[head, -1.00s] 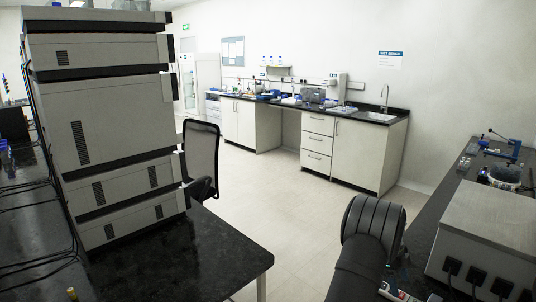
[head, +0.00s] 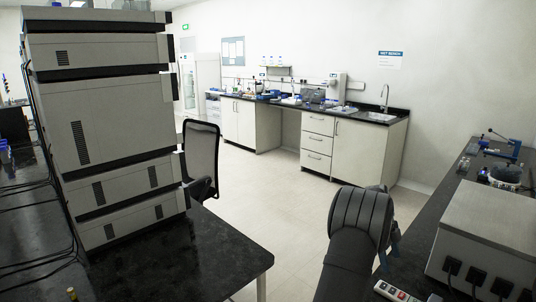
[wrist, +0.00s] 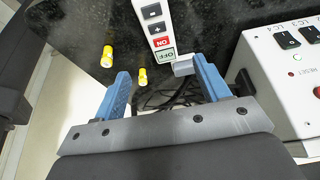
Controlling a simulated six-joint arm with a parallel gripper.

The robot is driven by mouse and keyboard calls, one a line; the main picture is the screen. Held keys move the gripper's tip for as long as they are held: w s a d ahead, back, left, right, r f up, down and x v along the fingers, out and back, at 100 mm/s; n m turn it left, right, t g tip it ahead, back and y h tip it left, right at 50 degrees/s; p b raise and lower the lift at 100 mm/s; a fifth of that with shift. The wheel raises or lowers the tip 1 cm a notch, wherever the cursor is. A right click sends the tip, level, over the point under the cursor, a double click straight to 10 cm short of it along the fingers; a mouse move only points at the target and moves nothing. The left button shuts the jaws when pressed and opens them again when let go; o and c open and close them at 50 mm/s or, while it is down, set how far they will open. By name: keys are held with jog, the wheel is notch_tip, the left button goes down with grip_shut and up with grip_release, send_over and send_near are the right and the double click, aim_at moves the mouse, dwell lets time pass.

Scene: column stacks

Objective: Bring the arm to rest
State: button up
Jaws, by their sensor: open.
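My gripper (wrist: 158,80) shows in the wrist view as two blue fingers spread wide apart, with nothing held between them. A small grey piece sits by the right fingertip; I cannot tell if it belongs to the finger. In the head view my dark arm rises at the lower right, beside the right bench, and hides most of the gripper. Only a bit of blue shows at its right side.
In the wrist view, two yellow pieces (wrist: 107,57) (wrist: 142,77), a strip with ON and OFF keys (wrist: 155,22), black cables and a switch box (wrist: 292,75) lie close by. A stacked instrument column (head: 110,130) stands on the left bench (head: 200,255).

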jog(key=x, duration=1.2)
jog(key=shift+f, duration=0.3)
jog(key=r, duration=0.5)
jog(key=shift+s+d, duration=0.15)
jog(key=shift+s, duration=0.15)
jog(key=s+d+r, duration=0.4)
jog(key=s+r, duration=0.2)
jog(key=s, duration=0.4)
jog(key=n+t+h, duration=0.1)
jog(key=n+t, duration=0.1)
jog(key=n, duration=0.5)
send_near(397, 293)
jog(key=a+r, duration=0.2)
jog(key=a, duration=0.3)
jog(key=w+a+n+t, duration=0.2)
jog(key=w+a+n, duration=0.15)
jog(key=a, duration=0.35)
jog(key=w+a+n+t, duration=0.1)
jog(key=w+a+n, duration=0.2)
jog(key=w+a, duration=0.35)
jog(key=w+a+f+n+t+y, duration=0.1)
jog(key=a+n, duration=0.6)
jog(key=a, duration=1.1)
jog(key=w+a+f+n+t+y, duration=0.1)
jog(key=a+n+y, duration=0.2)
jog(key=a, duration=1.5)
jog(key=n, duration=0.4)
jog(key=shift+a+t, duration=0.15)
jog(key=shift+t, duration=0.25)
jog(key=shift+f, duration=0.1)
